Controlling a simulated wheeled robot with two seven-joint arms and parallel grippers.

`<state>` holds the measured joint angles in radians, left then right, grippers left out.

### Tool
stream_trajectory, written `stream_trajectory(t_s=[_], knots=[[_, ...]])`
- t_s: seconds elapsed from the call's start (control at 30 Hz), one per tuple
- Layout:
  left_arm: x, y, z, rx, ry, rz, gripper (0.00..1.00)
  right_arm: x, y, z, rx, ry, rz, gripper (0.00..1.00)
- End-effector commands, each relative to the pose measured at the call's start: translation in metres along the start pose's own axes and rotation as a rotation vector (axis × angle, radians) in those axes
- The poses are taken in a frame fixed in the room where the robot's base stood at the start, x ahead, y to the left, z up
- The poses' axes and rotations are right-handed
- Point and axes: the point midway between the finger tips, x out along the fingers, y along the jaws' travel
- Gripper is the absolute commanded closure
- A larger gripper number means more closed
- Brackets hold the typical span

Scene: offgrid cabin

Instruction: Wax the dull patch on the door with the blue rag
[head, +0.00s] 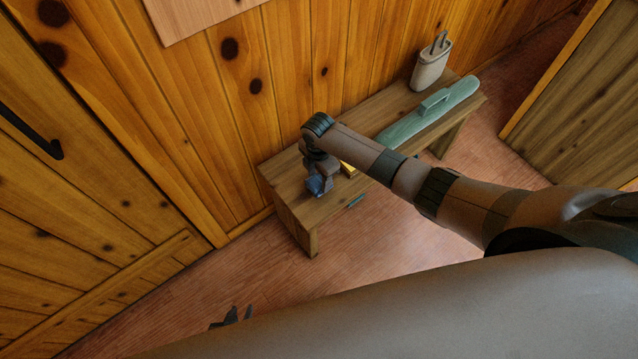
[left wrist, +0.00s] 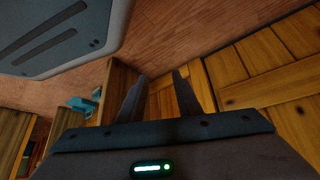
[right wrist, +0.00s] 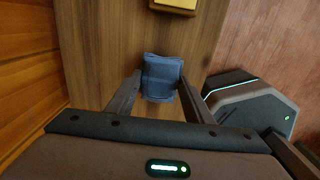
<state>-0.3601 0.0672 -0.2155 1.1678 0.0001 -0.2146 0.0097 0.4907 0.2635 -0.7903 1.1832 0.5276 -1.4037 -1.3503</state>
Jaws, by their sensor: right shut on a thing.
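The blue rag (right wrist: 162,80) is a small folded cloth between the fingers of my right gripper (right wrist: 158,98), which is shut on it. In the head view the rag (head: 318,185) is at the near-left end of the wooden bench (head: 279,188); I cannot tell whether it touches the top. The plank door (head: 75,215) with a black handle (head: 32,133) is at the left, apart from both grippers. I cannot make out a dull patch on it. My left gripper (head: 232,317) is low over the floor, its fingers (left wrist: 158,95) apart and empty.
A yellow block-like thing (right wrist: 176,4) lies on the bench beside the rag. The floor (head: 250,270) between door and bench is clear.

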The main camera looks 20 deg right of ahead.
Motion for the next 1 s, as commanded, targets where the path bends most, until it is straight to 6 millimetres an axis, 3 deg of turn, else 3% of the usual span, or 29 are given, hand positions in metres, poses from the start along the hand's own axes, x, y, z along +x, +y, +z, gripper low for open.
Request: stream_trajectory(t_s=[0.07,0.37,1.0], knots=[[-0.003,0.003,-0.005,0.001,0.022,0.004,0.69,-0.006,0.0,0.0,0.0,0.0,0.0,0.85],[-0.014,0.01,0.004,0.008,0.046,0.013,0.69,-0.027,0.0,0.0,0.0,-0.001,0.0,0.85],[-0.021,0.001,0.043,0.01,-0.052,0.003,0.69,-0.035,0.0,0.0,0.0,0.0,0.0,0.85]])
